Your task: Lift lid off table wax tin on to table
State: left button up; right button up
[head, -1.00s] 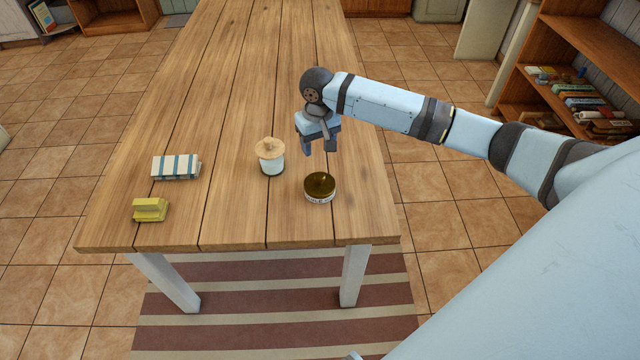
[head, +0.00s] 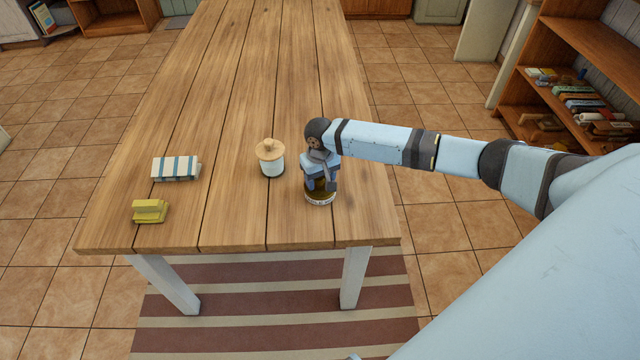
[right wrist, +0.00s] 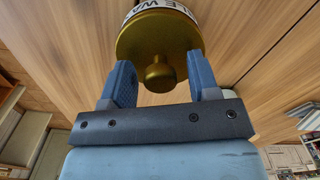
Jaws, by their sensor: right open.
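The table wax tin (head: 321,201) stands upright on the wooden table near its front right. Its white label shows at the edge in the right wrist view (right wrist: 178,8). Its gold lid (right wrist: 160,44), with a round knob (right wrist: 159,76), is on the tin. In the head view my gripper mostly hides the lid. My right gripper (head: 320,186) is just above the tin, pointing down. In the right wrist view its two blue fingers (right wrist: 163,84) are open, one on each side of the knob, with gaps between them and it. My left gripper is not in view.
A white jar with a wooden lid (head: 270,160) stands close to the left of the tin. A striped cloth-like block (head: 176,168) and a yellow block (head: 150,211) lie farther left. The table (head: 225,110) is clear behind them and between jar and blocks.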

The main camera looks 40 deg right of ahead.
jog(key=c, duration=1)
jog(key=shift+r, duration=0.1)
